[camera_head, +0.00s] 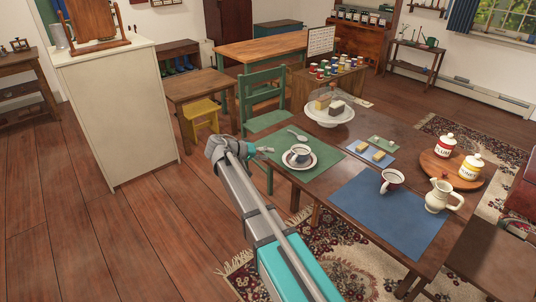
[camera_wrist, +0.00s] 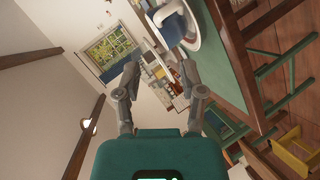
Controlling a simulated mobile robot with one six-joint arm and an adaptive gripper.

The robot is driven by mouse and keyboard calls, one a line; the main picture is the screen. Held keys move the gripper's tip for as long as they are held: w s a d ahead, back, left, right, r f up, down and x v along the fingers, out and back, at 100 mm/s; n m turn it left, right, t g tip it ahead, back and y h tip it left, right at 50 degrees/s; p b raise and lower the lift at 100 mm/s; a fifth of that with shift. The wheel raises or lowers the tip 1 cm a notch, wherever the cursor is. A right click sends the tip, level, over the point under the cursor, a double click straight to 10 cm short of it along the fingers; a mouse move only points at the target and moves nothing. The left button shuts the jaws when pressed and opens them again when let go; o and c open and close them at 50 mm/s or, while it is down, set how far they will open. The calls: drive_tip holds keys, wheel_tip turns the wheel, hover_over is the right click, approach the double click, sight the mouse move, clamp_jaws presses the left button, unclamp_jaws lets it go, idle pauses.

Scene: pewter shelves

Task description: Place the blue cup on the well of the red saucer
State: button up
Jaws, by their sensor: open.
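A white cup with blue trim (camera_head: 301,151) stands on the saucer on the green mat. It also shows at the top of the wrist view (camera_wrist: 172,24). The white saucer (camera_head: 290,162) has a dark reddish rim and shows in the wrist view (camera_wrist: 195,43). The cup appears upright over the saucer's middle; exact seating in the well is too small to tell. My gripper (camera_head: 268,150) is left of the cup and saucer, apart from them. In the wrist view my gripper (camera_wrist: 161,78) has its two fingers spread with nothing between them.
A second cup with a red rim (camera_head: 391,181) stands on the blue mat (camera_head: 385,222), beside a cream pitcher (camera_head: 440,197). A spoon (camera_head: 297,135) lies on the green mat (camera_head: 318,164). A glass-covered cake stand (camera_head: 331,117) is behind. A green chair (camera_head: 262,97) stands near my gripper.

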drive_tip(key=s+d+f+g+y, duration=0.1)
drive_tip(key=s+d+f+y, duration=0.2)
drive_tip(key=s, duration=0.5)
drive_tip(key=s+d+f+g+y, duration=0.1)
drive_tip(key=s+d+f+y, duration=0.3)
drive_tip(key=s, duration=0.5)
drive_tip(key=s+d+f+n+g+y, duration=0.1)
drive_tip(key=s+d+f+y, duration=0.3)
drive_tip(key=s, duration=0.4)
drive_tip(key=shift+s+g+y, duration=0.4)
drive_tip(key=shift+g+y, duration=0.2)
drive_tip(key=shift+y, duration=0.1)
